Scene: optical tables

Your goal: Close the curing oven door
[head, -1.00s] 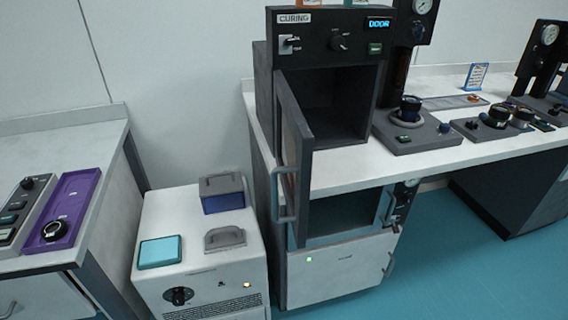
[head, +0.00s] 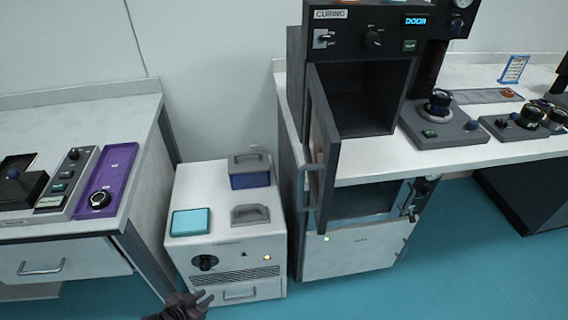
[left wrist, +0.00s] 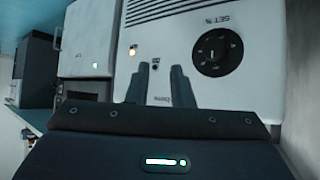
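The curing oven (head: 375,22) stands on the white bench with its display reading DOOR. Its dark door (head: 327,150) is hinged on the left and stands wide open toward me, so the empty-looking dark chamber (head: 365,98) shows. A grey bar handle (head: 308,186) is on the door's outer face. My left gripper (head: 200,300) is at the bottom edge of the head view, in front of the white floor unit, low and left of the door and apart from it. In the left wrist view its fingers (left wrist: 160,85) are apart with nothing between them. My right gripper is not in view.
The white floor unit (head: 225,262) stands left of the oven bench, with a blue-grey box (head: 249,171), a teal block (head: 191,222) and a grey handled piece (head: 251,214) on top. A lower cabinet (head: 350,258) is under the oven. Teal floor is clear at right.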

